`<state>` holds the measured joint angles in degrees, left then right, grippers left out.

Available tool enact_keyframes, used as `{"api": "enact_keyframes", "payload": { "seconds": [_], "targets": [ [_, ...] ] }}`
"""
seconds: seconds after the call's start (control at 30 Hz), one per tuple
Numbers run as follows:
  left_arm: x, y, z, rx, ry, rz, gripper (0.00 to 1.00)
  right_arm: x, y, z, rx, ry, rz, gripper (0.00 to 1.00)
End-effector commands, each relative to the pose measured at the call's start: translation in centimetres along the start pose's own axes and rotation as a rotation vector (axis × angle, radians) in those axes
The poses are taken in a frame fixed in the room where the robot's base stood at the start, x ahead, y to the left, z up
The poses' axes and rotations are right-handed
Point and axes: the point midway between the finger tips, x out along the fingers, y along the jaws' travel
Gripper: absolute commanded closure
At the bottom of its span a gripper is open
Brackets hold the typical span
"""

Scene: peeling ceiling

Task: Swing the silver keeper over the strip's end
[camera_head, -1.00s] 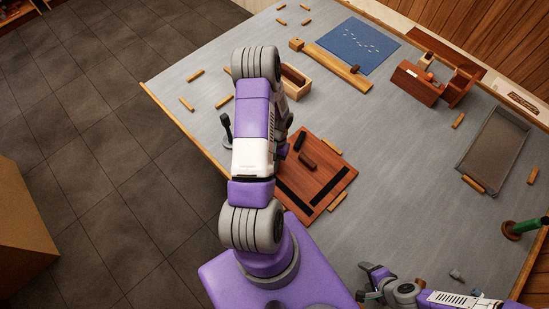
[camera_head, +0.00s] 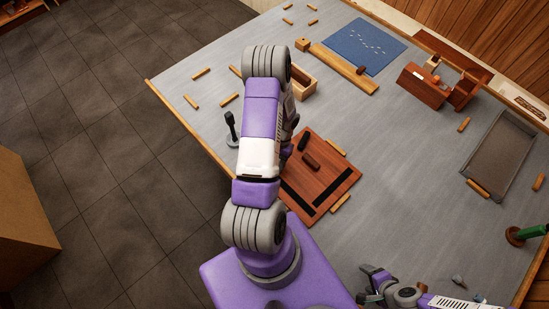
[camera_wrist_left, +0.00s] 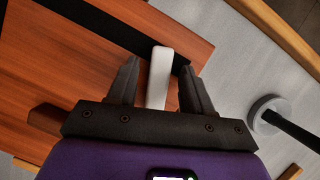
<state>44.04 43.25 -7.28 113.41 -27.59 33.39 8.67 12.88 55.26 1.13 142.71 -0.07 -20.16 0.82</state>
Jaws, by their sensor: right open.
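The silver keeper (camera_wrist_left: 160,76) shows in the left wrist view as a pale narrow bar lying across the dark strip (camera_wrist_left: 112,32) near the strip's end, on the red-brown board (camera_wrist_left: 35,60). My left gripper (camera_wrist_left: 159,84) has its fingers apart, one on each side of the keeper, with a gap visible to each. In the head view the board (camera_head: 338,186) lies on the table, partly covered by my left arm, which hides the left gripper and the keeper. My right gripper (camera_head: 368,284) is open and empty near the table's front edge.
A black upright post on a round grey base (camera_head: 233,138) stands left of the board; its base also shows in the wrist view (camera_wrist_left: 268,112). A wooden box (camera_head: 303,86), blue mat (camera_head: 360,45) and grey tray (camera_head: 500,155) stand farther off.

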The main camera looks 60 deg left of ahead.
Motion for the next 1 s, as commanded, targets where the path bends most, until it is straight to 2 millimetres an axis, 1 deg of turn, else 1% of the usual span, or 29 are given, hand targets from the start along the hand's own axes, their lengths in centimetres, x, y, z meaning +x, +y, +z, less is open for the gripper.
{"api": "enact_keyframes", "payload": {
  "seconds": [0.23,0.33,0.43,0.6,0.7,0.83,1.0],
  "targets": [
    [0.0,0.0,0.0,-0.002,0.0,0.0,0.49,0.0,0.0,0.0,0.0,0.0,0.0,0.34],
    [-0.5,0.0,-0.1,-0.002,0.003,0.0,0.49,0.0,0.0,0.0,0.0,0.0,0.0,0.34],
    [-1.8,0.0,-0.1,-0.003,0.004,-0.001,0.49,-0.1,-0.1,0.0,0.0,0.0,0.0,0.34],
    [-4.8,0.0,-0.1,-0.002,0.005,-0.001,0.49,-0.3,-0.1,0.0,0.0,0.0,0.0,0.34],
    [-6.2,0.0,-0.1,-0.003,0.005,-0.001,0.49,-0.4,-0.1,0.0,0.0,0.0,0.0,0.34],
    [-7.3,0.0,-0.1,-0.001,0.002,0.0,0.49,-0.4,-0.1,0.0,0.0,0.0,0.0,0.34],
    [-7.6,0.0,0.0,-0.001,-0.001,0.001,0.49,-0.4,-0.1,0.0,0.0,0.0,0.0,0.34]
  ]
}}
